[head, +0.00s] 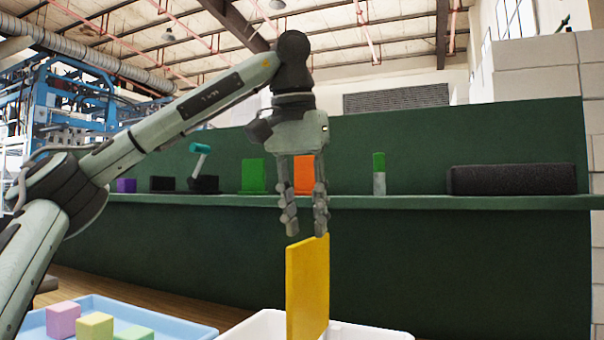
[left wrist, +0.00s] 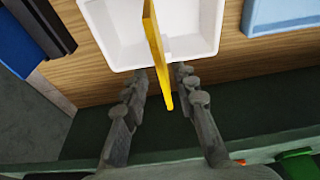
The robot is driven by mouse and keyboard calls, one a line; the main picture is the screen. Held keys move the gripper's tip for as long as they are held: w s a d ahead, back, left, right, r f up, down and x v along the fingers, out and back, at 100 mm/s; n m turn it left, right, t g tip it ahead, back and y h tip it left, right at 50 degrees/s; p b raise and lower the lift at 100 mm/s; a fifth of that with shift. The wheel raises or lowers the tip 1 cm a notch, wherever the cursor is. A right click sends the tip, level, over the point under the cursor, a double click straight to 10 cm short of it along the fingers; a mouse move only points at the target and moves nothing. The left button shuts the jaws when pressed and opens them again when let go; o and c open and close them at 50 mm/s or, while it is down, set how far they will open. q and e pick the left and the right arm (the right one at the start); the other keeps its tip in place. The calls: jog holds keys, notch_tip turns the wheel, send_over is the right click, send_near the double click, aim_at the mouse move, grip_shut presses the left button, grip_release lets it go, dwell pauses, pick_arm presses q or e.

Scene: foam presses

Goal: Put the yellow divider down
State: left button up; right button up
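The yellow divider (head: 306,287) is a thin upright panel standing in the white bin (head: 252,328), its lower part hidden by the frame edge. My left gripper (head: 306,234) points down just above the divider's top edge. In the left wrist view the divider (left wrist: 157,45) runs between the two spread fingers (left wrist: 161,72), with a gap on each side. The left gripper is open and holds nothing. The white bin also shows in the left wrist view (left wrist: 207,25). My right gripper is not in view.
A blue tray (head: 185,318) with pink, yellow and green foam blocks lies left of the bin. Behind, a green shelf (head: 430,202) carries a green block (head: 253,176), an orange block (head: 304,175), a green-and-grey piece (head: 379,174) and a black foam bar (head: 512,179).

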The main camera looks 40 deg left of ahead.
pick_arm(q)
jog(key=v, duration=0.5)
dwell(0.6)
